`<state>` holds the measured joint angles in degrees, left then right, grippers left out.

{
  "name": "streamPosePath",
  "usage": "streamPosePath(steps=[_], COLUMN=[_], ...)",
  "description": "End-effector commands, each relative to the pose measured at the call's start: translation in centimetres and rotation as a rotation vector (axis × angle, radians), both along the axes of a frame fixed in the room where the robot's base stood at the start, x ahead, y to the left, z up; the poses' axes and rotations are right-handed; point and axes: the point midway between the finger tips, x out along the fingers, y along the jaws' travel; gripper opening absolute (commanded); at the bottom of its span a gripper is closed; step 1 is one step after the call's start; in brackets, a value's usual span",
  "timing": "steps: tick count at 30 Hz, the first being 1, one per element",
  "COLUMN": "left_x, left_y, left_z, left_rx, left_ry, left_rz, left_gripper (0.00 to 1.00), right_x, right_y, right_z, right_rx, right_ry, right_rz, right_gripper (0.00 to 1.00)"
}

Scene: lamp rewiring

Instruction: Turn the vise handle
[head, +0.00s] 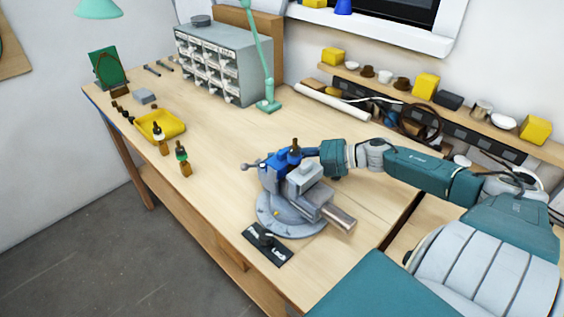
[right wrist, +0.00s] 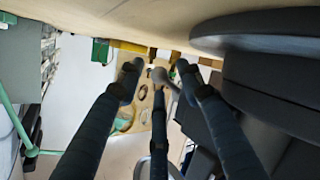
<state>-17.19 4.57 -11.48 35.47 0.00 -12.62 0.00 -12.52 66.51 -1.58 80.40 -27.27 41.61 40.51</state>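The grey vise (head: 312,198) stands on a round base on the workbench, near its front edge. Its handle (head: 250,166), a thin bar with a ball end, sticks out at the left of the vise. My right arm reaches in from the right, behind the vise, with the dark blue fingers of my right gripper (head: 276,160) close to the handle. In the right wrist view, the fingers (right wrist: 158,72) are spread apart. A grey knob (right wrist: 160,76), apparently the handle's end, shows between them; contact cannot be told. My left gripper is not in view.
A black plate (head: 267,246) lies in front of the vise. An amber bottle (head: 295,148) shows behind it. Two amber bottles (head: 184,162) and a yellow tray (head: 172,125) stand to the left. A drawer cabinet (head: 220,65) and green lamp (head: 268,104) are at the back.

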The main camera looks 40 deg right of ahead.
Motion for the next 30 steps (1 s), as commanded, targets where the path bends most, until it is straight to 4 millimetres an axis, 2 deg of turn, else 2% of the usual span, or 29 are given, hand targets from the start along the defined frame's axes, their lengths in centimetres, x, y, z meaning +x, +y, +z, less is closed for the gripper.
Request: streamPosePath(steps=[4, 9, 17, 24, 30], left_x=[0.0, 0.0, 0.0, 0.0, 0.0], left_y=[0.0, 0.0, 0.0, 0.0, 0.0], left_z=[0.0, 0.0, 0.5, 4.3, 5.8], left_rx=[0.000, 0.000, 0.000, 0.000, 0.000], left_ry=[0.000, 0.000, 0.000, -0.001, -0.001], left_rz=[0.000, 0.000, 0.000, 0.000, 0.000], left_gripper=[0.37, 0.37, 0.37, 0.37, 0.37], right_x=[0.0, 0.0, 0.0, -0.1, -0.1], right_y=[0.0, 0.0, 0.0, -0.1, -0.2], right_z=[0.0, 0.0, 0.3, 1.8, 1.9], right_rx=[0.001, 0.001, -0.010, -0.144, -0.236], right_ry=[0.001, 0.001, -0.001, -0.010, -0.018], right_rz=[0.000, 0.000, 0.001, 0.002, 0.002], right_gripper=[0.35, 0.01, 0.00, 0.00, 0.00])
